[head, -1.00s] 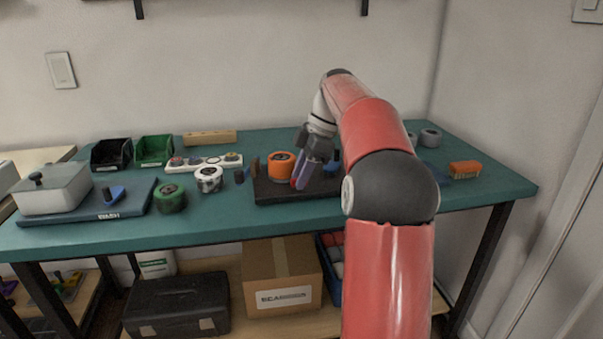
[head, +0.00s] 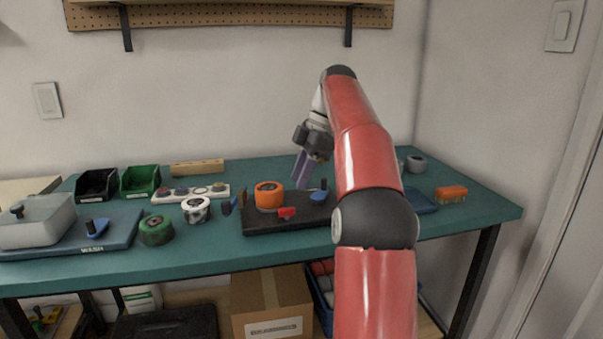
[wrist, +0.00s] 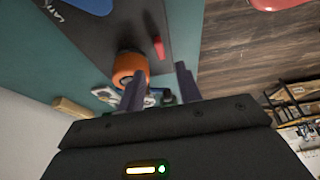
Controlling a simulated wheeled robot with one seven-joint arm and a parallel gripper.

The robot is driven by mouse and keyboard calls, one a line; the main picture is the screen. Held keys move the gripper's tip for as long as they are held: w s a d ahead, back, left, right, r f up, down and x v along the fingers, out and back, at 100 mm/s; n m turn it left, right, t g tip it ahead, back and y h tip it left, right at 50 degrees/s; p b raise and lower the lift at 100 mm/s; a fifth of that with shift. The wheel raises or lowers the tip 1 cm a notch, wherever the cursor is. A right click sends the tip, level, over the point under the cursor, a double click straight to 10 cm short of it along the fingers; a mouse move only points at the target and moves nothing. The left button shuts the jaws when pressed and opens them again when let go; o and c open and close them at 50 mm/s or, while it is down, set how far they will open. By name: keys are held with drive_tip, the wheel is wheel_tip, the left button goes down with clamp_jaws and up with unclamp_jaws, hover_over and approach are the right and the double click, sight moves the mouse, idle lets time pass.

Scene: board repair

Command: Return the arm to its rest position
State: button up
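My red arm reaches over the teal workbench (head: 350,265). My gripper (head: 303,172) hangs above the black mat (head: 300,220), clear of it. In the wrist view its two fingers (wrist: 160,88) stand apart with nothing held between them. On the black mat are an orange roll (head: 269,195), a small red piece (head: 287,213) and a blue-handled tool (head: 319,195). The orange roll (wrist: 130,68) and the red piece (wrist: 158,47) also show in the wrist view. My arm hides part of the bench behind it.
Left of the mat are a white-and-black roll (head: 196,209), a green roll (head: 156,230), a white strip (head: 190,193), and bins (head: 140,181). A blue WASH tray (head: 120,236) holds a pale lidded box (head: 40,222). An orange brush (head: 451,193) lies at right. A shelf (head: 230,14) hangs above.

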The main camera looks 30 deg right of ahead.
idle(0.5)
drive_tip(key=s+a+f+m+t+h, duration=0.1)
drive_tip(key=s+a+m+h, duration=0.2)
drive_tip(key=s+a+m, duration=0.65)
drive_tip(key=s+a+f+m+t, duration=0.1)
drive_tip(key=s+a+f+m, duration=0.1)
drive_tip(key=s+a+f, duration=0.3)
drive_tip(key=s+a+f+m+t+h, duration=0.1)
drive_tip(key=s+a+f+m+t, duration=0.1)
drive_tip(key=s+f, duration=0.7)
drive_tip(key=s+a+m, duration=0.1)
drive_tip(key=s+a, duration=0.1)
drive_tip(key=s, duration=0.1)
drive_tip(key=shift+a+f, duration=0.3)
drive_tip(key=shift+a, duration=0.05)
drive_tip(key=shift+m, duration=0.25)
